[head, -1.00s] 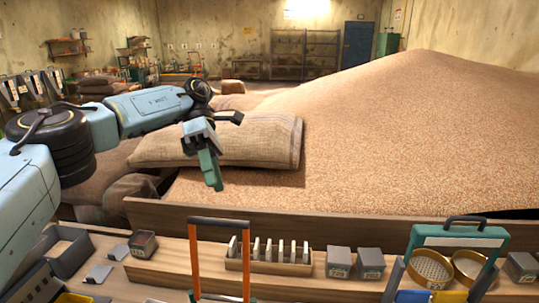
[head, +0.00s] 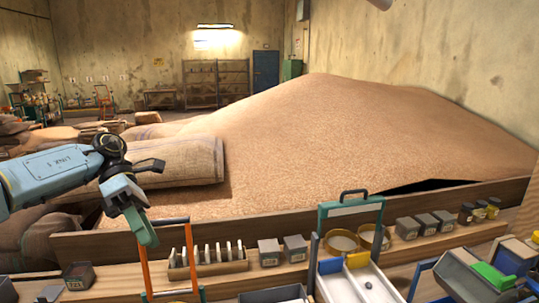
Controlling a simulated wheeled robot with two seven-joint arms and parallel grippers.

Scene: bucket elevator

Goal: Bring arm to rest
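My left arm comes in from the left, and its gripper (head: 141,228) hangs fingers-down at the left of the head view. Its green fingers overlap in the picture, so I cannot tell whether they are apart. No object shows in them. My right gripper is not in view.
A large grain heap (head: 330,140) fills the space behind a wooden board (head: 290,212). A burlap sack (head: 190,163) lies behind my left arm. A slotted wooden rack (head: 222,268), grey boxes (head: 295,248) and a green-handled carrier (head: 345,208) stand along the front.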

